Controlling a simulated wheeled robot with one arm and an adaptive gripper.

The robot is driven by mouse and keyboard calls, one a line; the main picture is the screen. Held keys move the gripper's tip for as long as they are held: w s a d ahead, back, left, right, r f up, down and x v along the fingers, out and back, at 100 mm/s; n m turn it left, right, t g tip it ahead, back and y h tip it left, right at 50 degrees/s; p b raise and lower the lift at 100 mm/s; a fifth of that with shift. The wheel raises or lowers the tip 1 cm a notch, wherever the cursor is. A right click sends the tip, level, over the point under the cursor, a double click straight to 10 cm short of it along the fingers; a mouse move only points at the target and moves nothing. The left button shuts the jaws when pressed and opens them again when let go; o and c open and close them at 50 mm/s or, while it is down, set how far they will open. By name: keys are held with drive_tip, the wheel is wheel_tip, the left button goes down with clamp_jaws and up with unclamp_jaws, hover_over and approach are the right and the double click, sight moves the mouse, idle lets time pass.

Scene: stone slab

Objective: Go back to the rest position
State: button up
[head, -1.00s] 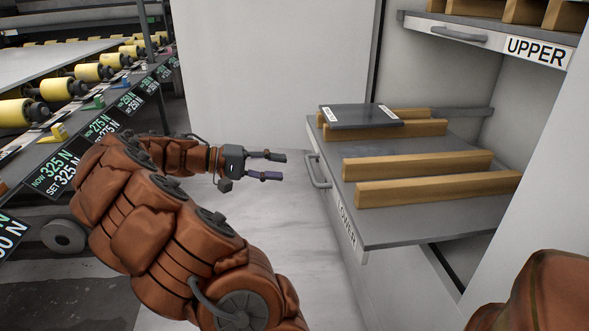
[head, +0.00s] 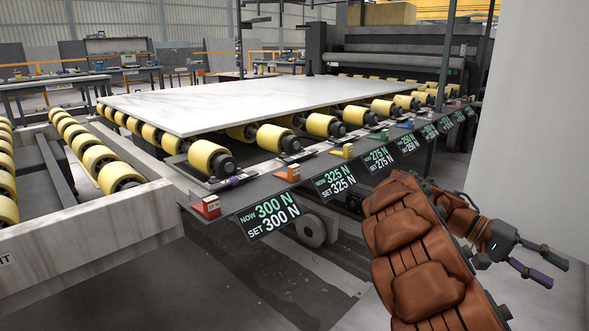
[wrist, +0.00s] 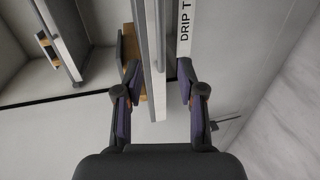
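My gripper (head: 548,268) is at the right of the head view, at the end of my brown padded arm. Its two fingers are spread apart with nothing between them. In the wrist view the fingers of my gripper (wrist: 160,95) also stand apart, and the grey and white edges of cabinet parts show beyond the gap. I cannot tell the distance to those parts from this view.
A roller conveyor with yellow rollers (head: 322,124) carries a large white stone slab (head: 230,98). Force displays (head: 268,216) line its near edge. A pale wall panel (head: 530,130) stands behind my gripper. The floor (head: 270,285) before the conveyor is clear.

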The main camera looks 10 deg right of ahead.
drive_tip(key=s+a+r+n+t+y+p, duration=0.1)
drive_tip(key=s+a+r+t+p, duration=0.1)
drive_tip(key=a+r+p, duration=0.45)
drive_tip(key=s+a+r+n+t+y+p, duration=0.1)
drive_tip(key=s+a+r+n+t+p, duration=0.15)
drive_tip(key=a+r+p, duration=0.45)
drive_tip(key=s+a+r+n+t+y+p, duration=0.2)
drive_tip(key=a+r+p, duration=0.1)
drive_tip(key=a+p, duration=0.4)
drive_tip(key=s+a+r+n+t+y+p, duration=0.2)
drive_tip(key=a+r+n+p, duration=0.1)
drive_tip(key=a+p, duration=0.4)
drive_tip(key=s+a+r+n+t+y+p, duration=0.2)
drive_tip(key=a+p, duration=0.6)
drive_tip(key=a, duration=0.4)
wheel_tip(320, 180, up, 2)
drive_tip(key=shift+s+a+r+n+t, duration=0.1)
drive_tip(key=shift+s+a+n+t, duration=0.2)
drive_tip(key=shift+s+n, duration=0.2)
drive_tip(key=shift+d, duration=0.15)
